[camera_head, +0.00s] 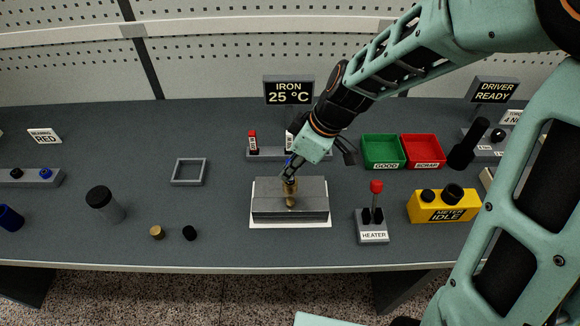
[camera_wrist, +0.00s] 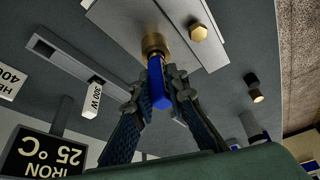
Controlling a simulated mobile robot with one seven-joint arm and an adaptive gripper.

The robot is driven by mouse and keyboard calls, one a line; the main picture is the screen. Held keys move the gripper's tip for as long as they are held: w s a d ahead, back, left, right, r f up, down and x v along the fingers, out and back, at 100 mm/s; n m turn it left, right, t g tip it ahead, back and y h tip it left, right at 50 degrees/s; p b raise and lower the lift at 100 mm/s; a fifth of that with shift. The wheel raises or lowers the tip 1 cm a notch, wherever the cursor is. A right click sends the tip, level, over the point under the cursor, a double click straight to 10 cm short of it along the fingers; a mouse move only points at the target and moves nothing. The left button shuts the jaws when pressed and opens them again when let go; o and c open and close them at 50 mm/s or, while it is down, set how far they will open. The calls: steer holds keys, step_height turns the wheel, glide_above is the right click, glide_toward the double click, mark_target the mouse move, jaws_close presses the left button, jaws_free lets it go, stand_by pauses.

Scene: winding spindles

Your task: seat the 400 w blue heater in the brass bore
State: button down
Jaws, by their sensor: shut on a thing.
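My gripper (camera_head: 290,172) is shut on the blue heater (camera_wrist: 156,82), with a finger on each side of it in the wrist view (camera_wrist: 160,98). The heater's far end meets the brass bore (camera_wrist: 154,44) and lines up roughly with it. I cannot tell how deep the end is inside, if at all. In the head view the brass bore (camera_head: 290,187) shows just below my fingertips, on the grey block (camera_head: 268,209). The heater is mostly hidden there by my fingers.
A rack (camera_head: 268,154) with a red heater (camera_head: 252,142) stands behind the block. A heater switch with a red knob (camera_head: 376,187) and a yellow meter (camera_head: 440,206) stand to the right. Green (camera_head: 382,164) and red (camera_head: 424,164) trays lie further back. An empty square frame (camera_head: 174,172) lies left.

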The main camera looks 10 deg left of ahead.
stand_by(0.3)
steer(key=c, duration=1.8)
jaws_free()
steer(key=v, duration=1.2)
